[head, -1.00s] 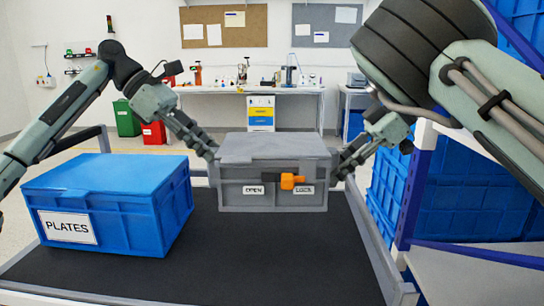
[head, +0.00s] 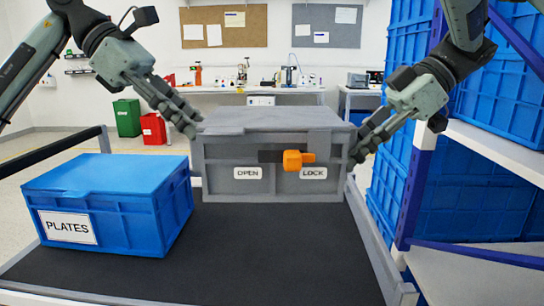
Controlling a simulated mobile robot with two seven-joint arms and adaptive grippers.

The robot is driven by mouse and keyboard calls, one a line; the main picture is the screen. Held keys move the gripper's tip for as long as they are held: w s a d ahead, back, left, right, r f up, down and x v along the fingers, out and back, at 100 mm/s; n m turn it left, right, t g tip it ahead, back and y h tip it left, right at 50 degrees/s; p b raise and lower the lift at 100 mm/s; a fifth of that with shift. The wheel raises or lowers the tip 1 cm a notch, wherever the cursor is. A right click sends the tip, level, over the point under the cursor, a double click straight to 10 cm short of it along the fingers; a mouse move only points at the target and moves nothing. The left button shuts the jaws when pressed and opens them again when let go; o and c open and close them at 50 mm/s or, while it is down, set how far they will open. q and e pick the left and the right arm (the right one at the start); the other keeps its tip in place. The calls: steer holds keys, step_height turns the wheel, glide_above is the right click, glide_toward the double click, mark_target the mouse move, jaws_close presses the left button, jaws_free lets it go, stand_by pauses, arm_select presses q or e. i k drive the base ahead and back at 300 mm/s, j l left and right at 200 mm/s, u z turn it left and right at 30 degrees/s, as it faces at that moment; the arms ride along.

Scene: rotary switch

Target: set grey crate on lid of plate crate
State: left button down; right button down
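The grey crate (head: 270,188) is in the middle of the head view, level, with its lid down. Its front has an orange rotary switch (head: 298,160) on the LOCK side and labels OPEN and LOCK. My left gripper (head: 192,128) is at its left side and my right gripper (head: 358,155) at its right side. Both appear shut on the crate's sides; the fingertips are partly hidden. The crate appears raised off the black surface between them. The blue plate crate (head: 105,178), labelled PLATES, stands at the left with its lid shut and nothing on it.
The black cart top (head: 240,260) is clear in front of and below the grey crate. A metal rail (head: 378,245) edges it on the right. Blue shelf posts (head: 415,185) and stacked blue crates (head: 485,190) stand close on the right. A workbench (head: 240,93) is far behind.

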mark_target(113, 168)
steer(key=k+j+u, duration=0.1)
steer(key=k+j, duration=0.15)
steer(key=k+j+u, duration=0.15)
steer(key=j, duration=0.3)
steer(key=k+j+u, duration=0.1)
steer(key=k+j, duration=0.15)
steer(key=j, duration=0.1)
